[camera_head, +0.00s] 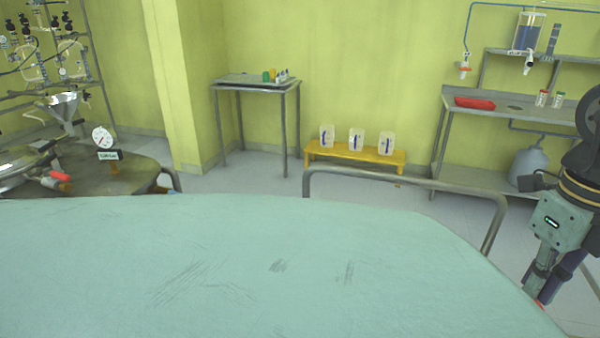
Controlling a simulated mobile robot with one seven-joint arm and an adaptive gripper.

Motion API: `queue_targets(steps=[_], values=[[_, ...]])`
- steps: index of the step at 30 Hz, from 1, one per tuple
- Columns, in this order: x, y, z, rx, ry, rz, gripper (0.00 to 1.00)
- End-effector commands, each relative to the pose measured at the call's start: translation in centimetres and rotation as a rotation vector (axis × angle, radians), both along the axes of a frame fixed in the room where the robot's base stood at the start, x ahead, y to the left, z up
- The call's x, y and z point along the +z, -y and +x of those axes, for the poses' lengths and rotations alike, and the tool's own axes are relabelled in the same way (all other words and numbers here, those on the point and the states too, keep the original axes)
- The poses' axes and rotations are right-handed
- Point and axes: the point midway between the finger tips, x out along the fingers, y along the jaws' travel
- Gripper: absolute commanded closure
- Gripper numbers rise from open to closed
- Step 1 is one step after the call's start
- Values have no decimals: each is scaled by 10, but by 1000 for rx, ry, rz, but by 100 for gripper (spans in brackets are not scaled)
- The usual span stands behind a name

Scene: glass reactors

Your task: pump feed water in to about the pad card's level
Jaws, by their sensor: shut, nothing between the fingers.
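My gripper (541,293) hangs at the right edge, pointing down, with its teal wrist body above it. Its fingers are shut with nothing in them, and it is apart from everything else. A clear vessel of blue liquid (528,33) stands on the upper shelf at the back right, with blue tubing beside it. I cannot make out a pad card, and no pump can be told for certain.
A steel bench (490,115) with a red tray (474,103) stands back right. A low yellow bench (355,155) holds three clear containers. A small table (255,85) stands by the wall. Glassware (40,55) hangs on a rack far left. The floor between is mostly clear.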

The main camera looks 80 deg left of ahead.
Motion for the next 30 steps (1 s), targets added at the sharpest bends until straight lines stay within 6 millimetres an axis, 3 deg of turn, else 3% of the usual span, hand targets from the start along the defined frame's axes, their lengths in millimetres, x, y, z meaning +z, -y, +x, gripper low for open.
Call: queue_targets(steps=[30], values=[[-85,0,0,1,-2,-2,100]])
